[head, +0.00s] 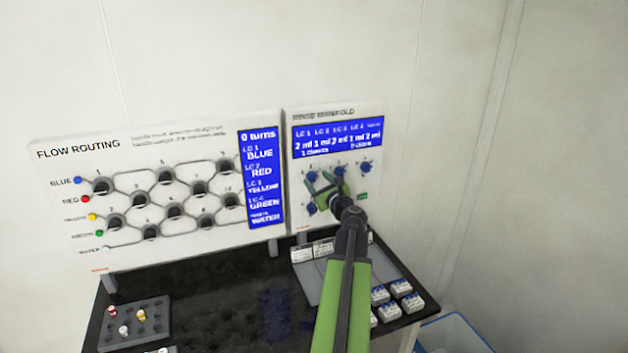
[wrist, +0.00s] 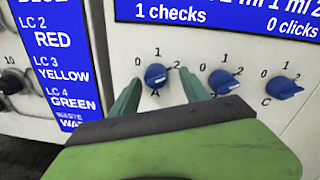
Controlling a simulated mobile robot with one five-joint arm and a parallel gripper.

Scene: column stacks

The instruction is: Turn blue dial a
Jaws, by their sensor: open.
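Blue dial A (wrist: 155,74) is a small round knob on the white rinse panel, with 0, 1 and 2 marked around it and the letter A below. In the head view it is at the panel's upper left (head: 311,176). My gripper (wrist: 158,84) is open and empty, its green fingers on either side of dial A in the wrist view. I cannot tell whether they touch it or the panel. In the head view my gripper (head: 322,183) is in front of the panel and partly covers the dials.
Blue dials B (wrist: 223,81) and C (wrist: 283,88) sit to the right of dial A. A blue display (head: 338,138) is above them, reading 1 checks and 0 clicks. The flow routing panel (head: 130,245) stands to the left. A dark bench (head: 220,300) lies below.

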